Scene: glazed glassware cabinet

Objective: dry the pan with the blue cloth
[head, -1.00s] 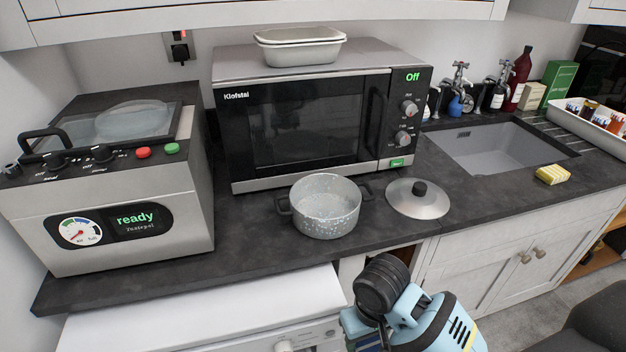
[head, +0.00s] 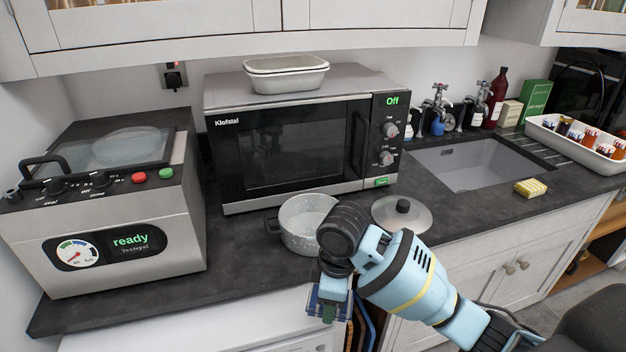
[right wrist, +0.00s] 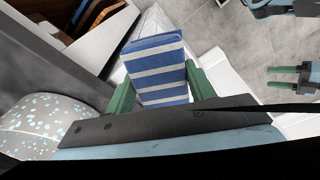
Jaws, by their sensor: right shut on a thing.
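The grey pan (head: 296,238) stands on the dark worktop in front of the microwave, with pale blue specks like drops on it. My right forearm hides its right side. The pan also shows at the left of the right wrist view (right wrist: 40,125). My right gripper (head: 328,308) is below and in front of the pan, apart from it. It is shut on the blue cloth (right wrist: 158,70), which is folded with white stripes between the green fingers. My left gripper (right wrist: 288,77) shows at the right edge of the wrist view, open and empty, its green fingers apart.
The pan lid (head: 402,218) lies right of the pan. The microwave (head: 300,140) stands behind and a vacuum machine (head: 110,220) to the left. The sink (head: 475,165) and a yellow sponge (head: 531,187) are at the right. The worktop's front left is clear.

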